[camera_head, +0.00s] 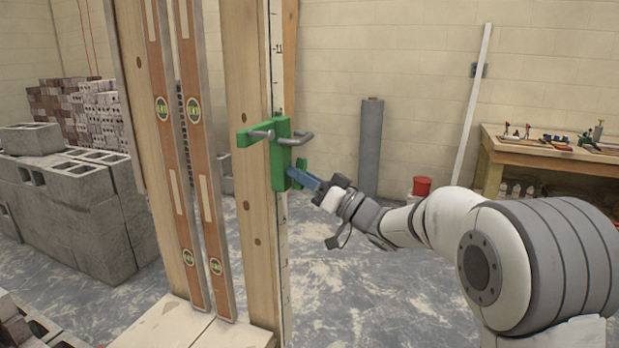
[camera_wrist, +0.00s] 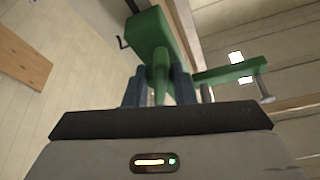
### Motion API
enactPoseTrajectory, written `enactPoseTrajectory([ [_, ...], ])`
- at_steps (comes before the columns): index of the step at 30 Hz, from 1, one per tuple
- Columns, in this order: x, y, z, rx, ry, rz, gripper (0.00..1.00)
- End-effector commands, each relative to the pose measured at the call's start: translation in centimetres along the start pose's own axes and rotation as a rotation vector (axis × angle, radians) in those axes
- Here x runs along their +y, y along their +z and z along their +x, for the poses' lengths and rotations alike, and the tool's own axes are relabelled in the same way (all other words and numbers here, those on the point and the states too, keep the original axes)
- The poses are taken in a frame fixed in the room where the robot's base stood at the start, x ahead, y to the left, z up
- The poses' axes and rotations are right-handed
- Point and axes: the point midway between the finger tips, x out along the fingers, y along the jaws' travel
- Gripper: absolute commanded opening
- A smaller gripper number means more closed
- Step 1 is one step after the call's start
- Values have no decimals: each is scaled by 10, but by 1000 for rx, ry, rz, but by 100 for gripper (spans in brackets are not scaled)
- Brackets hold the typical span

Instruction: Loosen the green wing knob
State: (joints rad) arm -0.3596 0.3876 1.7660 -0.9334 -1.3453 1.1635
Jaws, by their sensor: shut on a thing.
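A green clamp bracket (camera_head: 281,152) is mounted on an upright wooden post, with a grey metal bar and rod through its upper part. The green wing knob (camera_wrist: 161,72) stands between the two blue fingers of my gripper (camera_wrist: 160,88) in the wrist view. My gripper (camera_head: 303,180) also shows in the head view, at the lower right of the bracket, with its fingers closed on the knob. In the head view the knob is mostly hidden by the fingers. The green bracket block (camera_wrist: 158,32) fills the space beyond the knob in the wrist view.
Two long spirit levels (camera_head: 203,150) lean against the wooden posts left of the bracket. Grey concrete blocks (camera_head: 70,200) are stacked at the left. A grey roll (camera_head: 371,147) and a red bucket (camera_head: 422,186) stand behind, near a wooden workbench (camera_head: 545,150). The floor between is mostly clear.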

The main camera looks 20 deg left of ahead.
Motion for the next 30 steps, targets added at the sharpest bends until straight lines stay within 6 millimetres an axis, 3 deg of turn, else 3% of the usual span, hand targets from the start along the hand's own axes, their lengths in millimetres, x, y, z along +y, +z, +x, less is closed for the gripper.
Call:
enactPoseTrajectory([
  [5, -2, 1, 1, -2, -4, 0, 0],
  [6, -2, 1, 1, -2, -4, 0, 26],
  [13, -1, 0, 0, -1, -2, 0, 44],
  [22, 0, 0, -6, 0, 1, 0, 44],
  [30, 0, 0, -49, 0, 2, -1, 44],
])
